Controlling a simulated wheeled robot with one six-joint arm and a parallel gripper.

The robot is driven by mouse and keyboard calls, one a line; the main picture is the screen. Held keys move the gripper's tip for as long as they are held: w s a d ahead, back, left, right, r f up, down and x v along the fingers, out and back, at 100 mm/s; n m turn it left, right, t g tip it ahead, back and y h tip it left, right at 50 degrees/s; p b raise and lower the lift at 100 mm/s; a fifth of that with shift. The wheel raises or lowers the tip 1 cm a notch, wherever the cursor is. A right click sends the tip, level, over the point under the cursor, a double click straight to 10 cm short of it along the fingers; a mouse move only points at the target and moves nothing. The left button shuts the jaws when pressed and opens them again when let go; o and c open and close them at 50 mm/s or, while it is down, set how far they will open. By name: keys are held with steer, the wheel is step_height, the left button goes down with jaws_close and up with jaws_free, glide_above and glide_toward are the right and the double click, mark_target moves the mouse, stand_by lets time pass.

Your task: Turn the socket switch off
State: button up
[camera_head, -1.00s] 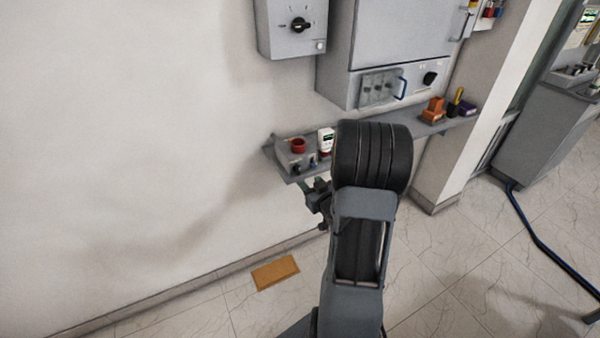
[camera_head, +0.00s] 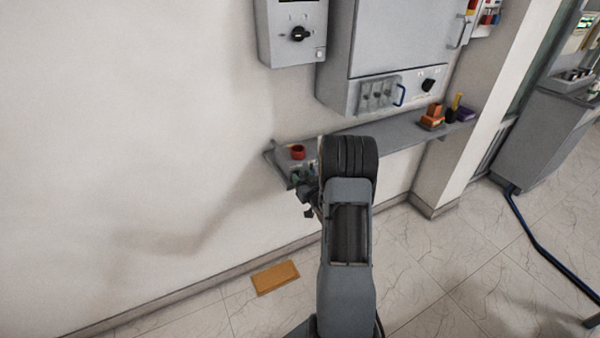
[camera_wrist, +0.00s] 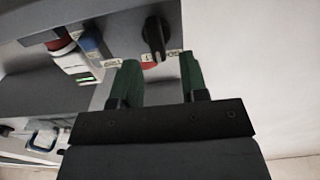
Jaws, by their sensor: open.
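A black rotary knob (camera_wrist: 155,38) sits on a grey panel in the wrist view, with small white labels beside it and a red spot near it. The knob's pointer runs roughly up and down in that picture. My gripper (camera_wrist: 159,58) is open; its two green fingers are apart, with their tips just short of the knob and roughly on either side of its line. I see no contact.
A grey shelf (camera_head: 395,136) runs along the wall, with orange blocks (camera_head: 433,116) at its right. Above hang a grey cabinet (camera_head: 400,40) and a box with another black knob (camera_head: 299,34). A white device (camera_wrist: 75,62) and a blue part (camera_wrist: 90,42) are left of the fingers.

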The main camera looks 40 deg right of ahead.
steer(key=shift+w+d, duration=0.15)
steer(key=shift+w, duration=1)
steer(key=shift+c, duration=0.4)
steer(key=c, duration=0.5)
steer(key=shift+d, duration=0.2)
steer(key=shift+c, duration=0.3)
steer(key=shift+a, duration=0.2)
steer(key=n+b, duration=0.6)
steer(key=b, duration=0.4)
steer(key=a+f+n+b, duration=0.1)
steer(key=n+b, duration=0.5)
steer(key=b, duration=0.4)
steer(key=a+f+n+b, duration=0.1)
steer(key=n+b, duration=0.4)
steer(key=b, duration=0.5)
steer(key=shift+w+n, duration=0.1)
steer(key=shift+n, duration=0.3)
steer(key=shift+r+b, duration=0.15)
steer(key=shift+b, duration=0.2)
